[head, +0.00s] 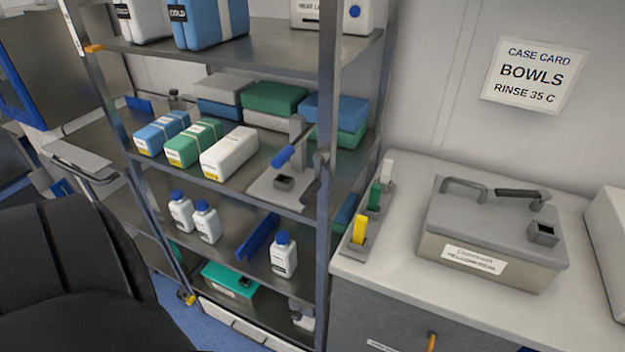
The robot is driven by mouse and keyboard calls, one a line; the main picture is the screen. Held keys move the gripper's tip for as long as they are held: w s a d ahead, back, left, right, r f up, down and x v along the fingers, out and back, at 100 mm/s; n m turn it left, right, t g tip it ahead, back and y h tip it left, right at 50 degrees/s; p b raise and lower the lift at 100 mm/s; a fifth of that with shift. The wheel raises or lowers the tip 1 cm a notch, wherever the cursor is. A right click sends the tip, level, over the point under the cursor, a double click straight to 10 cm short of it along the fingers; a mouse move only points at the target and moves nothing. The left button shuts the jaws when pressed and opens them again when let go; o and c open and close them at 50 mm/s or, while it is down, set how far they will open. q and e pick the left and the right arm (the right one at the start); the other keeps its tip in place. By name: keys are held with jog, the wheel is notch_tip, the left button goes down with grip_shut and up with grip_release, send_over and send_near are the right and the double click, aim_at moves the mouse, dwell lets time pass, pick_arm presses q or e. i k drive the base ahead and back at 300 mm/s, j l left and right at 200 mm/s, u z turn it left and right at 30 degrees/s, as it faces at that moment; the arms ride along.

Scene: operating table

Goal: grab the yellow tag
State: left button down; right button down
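The yellow tag (359,230) stands upright in a small grey holder (357,250) at the front left corner of the counter. A green tag (374,196) and a white tag (387,170) stand in similar holders in a row behind it. Neither of my grippers is in view.
A lidded metal box (490,235) with two handles, a small socket and a label too small to read surely stands right of the tags on the counter (400,290). A metal shelf rack (325,200) with bottles and packs stands close on the left.

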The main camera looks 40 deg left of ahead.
aim_at(361, 221)
jog(key=u, duration=1.05)
